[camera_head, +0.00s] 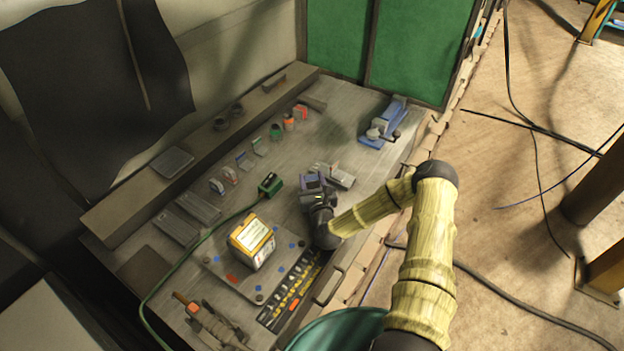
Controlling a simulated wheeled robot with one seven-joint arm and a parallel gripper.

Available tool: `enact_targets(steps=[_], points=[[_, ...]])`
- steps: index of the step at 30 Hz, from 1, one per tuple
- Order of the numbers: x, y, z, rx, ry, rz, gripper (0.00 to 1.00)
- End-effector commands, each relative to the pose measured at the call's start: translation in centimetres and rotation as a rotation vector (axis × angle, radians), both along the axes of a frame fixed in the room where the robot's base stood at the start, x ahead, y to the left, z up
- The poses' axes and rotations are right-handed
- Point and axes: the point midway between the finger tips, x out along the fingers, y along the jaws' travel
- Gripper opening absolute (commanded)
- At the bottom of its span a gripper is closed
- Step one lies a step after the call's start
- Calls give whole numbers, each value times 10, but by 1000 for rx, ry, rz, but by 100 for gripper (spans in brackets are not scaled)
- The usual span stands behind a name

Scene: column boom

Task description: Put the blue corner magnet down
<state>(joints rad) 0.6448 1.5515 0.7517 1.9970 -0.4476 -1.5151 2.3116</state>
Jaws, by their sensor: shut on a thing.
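My gripper (316,194) is over the middle of the workbench, at the end of my wooden-looking arm. It is shut on the blue corner magnet (311,182), a dark blue-violet block just beyond the fingers. The fingers and wrist hide part of the magnet. I cannot tell whether it touches the bench top or hangs a little above it.
Grey blocks (340,178) lie close to the right of the magnet. A green box (270,185) with a cable stands to the left. A yellow box (252,243) sits on a plate nearer me. A blue vise-like tool (386,122) stands at the back right.

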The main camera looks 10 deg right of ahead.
Motion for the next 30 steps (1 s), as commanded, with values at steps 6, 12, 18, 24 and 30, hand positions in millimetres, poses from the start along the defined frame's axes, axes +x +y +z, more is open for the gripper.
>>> enact_targets(steps=[6, 12, 18, 24, 30], points=[[0, -2, -3, 1, -1, -3, 6], [0, -3, -3, 0, 1, -4, 65], [0, -3, -2, 0, 1, -5, 65], [-6, -3, -2, 1, 3, -4, 65], [-35, -3, -3, 3, 3, -3, 65]])
